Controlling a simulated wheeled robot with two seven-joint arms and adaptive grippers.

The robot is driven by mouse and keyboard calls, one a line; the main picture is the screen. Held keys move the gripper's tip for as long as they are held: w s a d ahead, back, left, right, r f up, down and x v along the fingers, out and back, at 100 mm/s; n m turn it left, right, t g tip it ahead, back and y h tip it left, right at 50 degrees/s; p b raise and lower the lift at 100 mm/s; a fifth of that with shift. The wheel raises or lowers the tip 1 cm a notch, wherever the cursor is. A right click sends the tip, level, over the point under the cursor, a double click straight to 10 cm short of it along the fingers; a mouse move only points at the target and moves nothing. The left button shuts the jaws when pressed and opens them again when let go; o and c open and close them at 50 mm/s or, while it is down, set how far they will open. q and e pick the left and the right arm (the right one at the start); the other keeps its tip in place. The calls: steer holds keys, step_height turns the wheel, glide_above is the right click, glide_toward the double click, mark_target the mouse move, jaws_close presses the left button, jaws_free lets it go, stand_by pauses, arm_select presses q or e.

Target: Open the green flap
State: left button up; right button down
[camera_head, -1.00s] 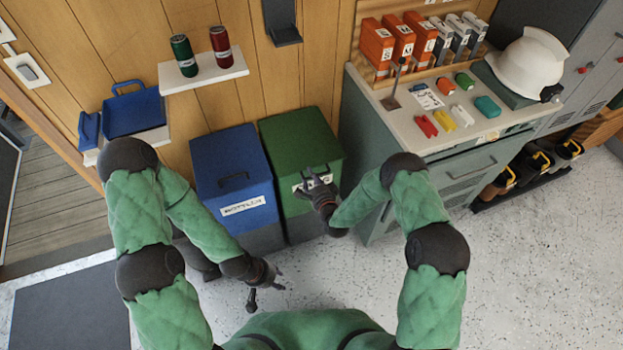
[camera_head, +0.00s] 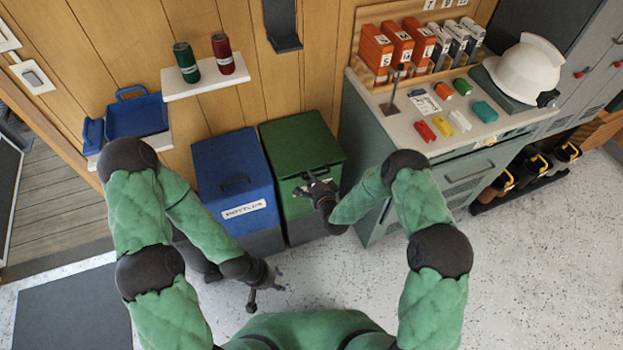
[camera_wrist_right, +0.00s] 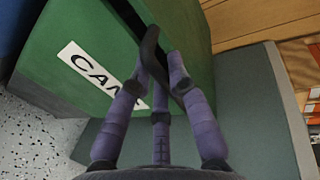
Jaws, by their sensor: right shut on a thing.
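The green flap (camera_head: 302,143) is the lid of the green bin, which stands against the wood wall right of a blue bin. In the right wrist view, the bin's front carries a white label (camera_wrist_right: 92,72) reading "CAN", its end hidden by a finger. A dark gap shows between this front and the flap (camera_wrist_right: 183,22), so the flap looks slightly raised. My right gripper (camera_head: 316,183) is at the flap's front edge. Its fingers (camera_wrist_right: 162,75) are shut on the flap's dark handle (camera_wrist_right: 150,42). My left gripper (camera_head: 268,288) is open and empty, low before the blue bin.
The blue bin (camera_head: 233,170) stands directly beside the green one. A grey cabinet (camera_head: 375,130) with small coloured objects on top stands close on the right. A shelf (camera_head: 205,78) with two cans hangs above the bins. The speckled floor (camera_head: 520,270) is clear at right.

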steer(key=w+a+r+g+p, duration=0.1)
steer(key=w+r+p, duration=0.2)
steer(key=r, duration=0.5)
steer(key=w+r+g+h+p, duration=0.1)
steer(key=w+r+g+p, duration=0.1)
steer(key=r+p, duration=0.3)
steer(key=shift+w+a+r, duration=0.4)
steer(key=shift+w+r, duration=0.05)
steer(key=shift+r, duration=1.8)
steer(key=c, duration=1.2)
jaws_free()
steer(key=shift+o, duration=0.2)
steer(key=shift+s, duration=0.1)
steer(key=v, duration=1.1)
steer(key=shift+s+r, duration=0.25)
steer(key=shift+r, duration=0.05)
